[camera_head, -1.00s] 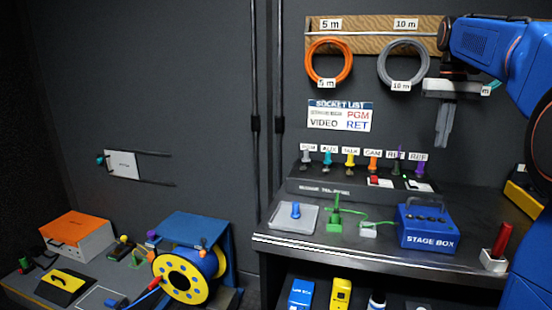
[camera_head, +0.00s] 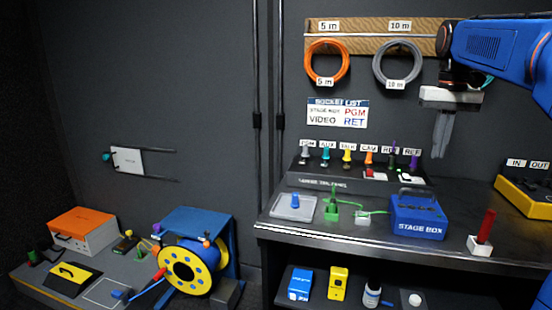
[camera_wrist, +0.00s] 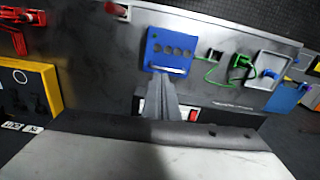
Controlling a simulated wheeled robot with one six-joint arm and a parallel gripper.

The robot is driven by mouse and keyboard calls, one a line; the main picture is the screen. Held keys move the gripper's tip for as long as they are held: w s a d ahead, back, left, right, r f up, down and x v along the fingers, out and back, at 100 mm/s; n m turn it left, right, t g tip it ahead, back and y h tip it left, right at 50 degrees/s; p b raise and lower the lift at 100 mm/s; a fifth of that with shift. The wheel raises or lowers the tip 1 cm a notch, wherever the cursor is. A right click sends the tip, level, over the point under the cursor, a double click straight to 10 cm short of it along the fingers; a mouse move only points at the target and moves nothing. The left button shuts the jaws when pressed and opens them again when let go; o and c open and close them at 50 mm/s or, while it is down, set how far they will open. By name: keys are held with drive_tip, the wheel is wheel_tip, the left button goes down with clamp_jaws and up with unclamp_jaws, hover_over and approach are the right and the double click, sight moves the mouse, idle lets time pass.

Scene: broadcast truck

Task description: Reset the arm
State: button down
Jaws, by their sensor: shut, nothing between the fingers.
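My gripper (camera_head: 441,134) hangs from the blue arm at the right of the head view, fingers pointing down and shut with nothing between them. It is in the air in front of the dark wall, above the right end of the row of coloured plugs. In the wrist view my gripper (camera_wrist: 168,84) shows as two grey fingers together, with the blue stage box (camera_wrist: 170,50) beyond their tips. The stage box also shows on the bench in the head view (camera_head: 417,217), below the gripper and apart from it.
The bench (camera_head: 340,228) holds a grey tray (camera_head: 285,211), a green connector (camera_head: 332,206), a red-handled item (camera_head: 486,226) and a yellow IN/OUT box (camera_head: 530,195). Orange (camera_head: 327,80) and grey (camera_head: 377,69) cable coils hang behind. A cable reel (camera_head: 187,262) stands lower left.

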drive_tip(key=s+a+f+n+t, duration=0.1)
drive_tip(key=s+a+f, duration=0.3)
drive_tip(key=s+f, duration=0.4)
drive_tip(key=s+a+f+n+t, duration=0.1)
drive_tip(key=s+a+f, duration=0.3)
drive_tip(key=s+f, duration=0.5)
drive_tip(key=s+a+f+t, duration=0.2)
drive_tip(key=s+a+f, duration=0.2)
drive_tip(key=s+f, duration=0.5)
drive_tip(key=shift+s+f+n+t, duration=0.2)
drive_tip(key=shift+f+n+t, duration=0.15)
drive_tip(key=shift+f, duration=0.25)
drive_tip(key=shift+a, duration=0.1)
